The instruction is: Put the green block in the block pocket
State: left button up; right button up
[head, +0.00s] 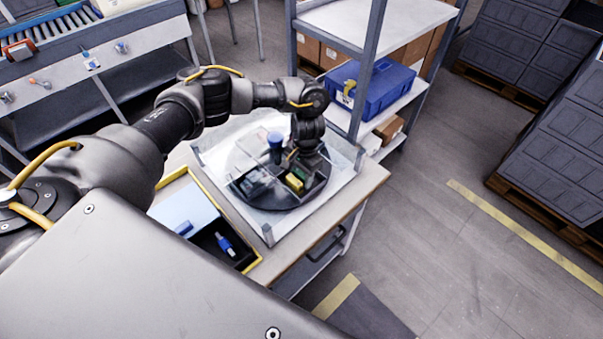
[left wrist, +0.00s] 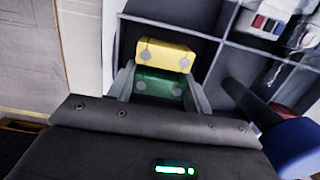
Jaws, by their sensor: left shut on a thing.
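The green block (head: 299,173) is between the fingers of my left gripper (left wrist: 158,88), which is shut on it. It also shows in the left wrist view (left wrist: 158,84), partly hidden by the gripper body. A yellow block (left wrist: 165,55) lies right beside the green block, and it shows in the head view (head: 294,183) too. Both are at a compartment of the round dark divided tray (head: 281,204). I cannot tell whether the green block touches the compartment floor, nor which compartment is the block pocket. My right gripper is not in view.
A blue-topped upright thing (head: 275,140) stands in the tray close to my gripper, also in the left wrist view (left wrist: 295,145). Clear low walls (head: 268,234) surround the tray. A yellow-edged bin (head: 245,262) holds a blue-handled tool. A shelf (head: 345,25) stands behind.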

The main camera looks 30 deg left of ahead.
pick_arm(q)
jog(key=o, duration=1.3)
jog(key=shift+o, duration=0.2)
notch_tip(320, 180, up, 11)
jog(key=w, duration=0.1)
jog(key=shift+d, duration=0.15)
jog(key=shift+w+f, duration=0.15)
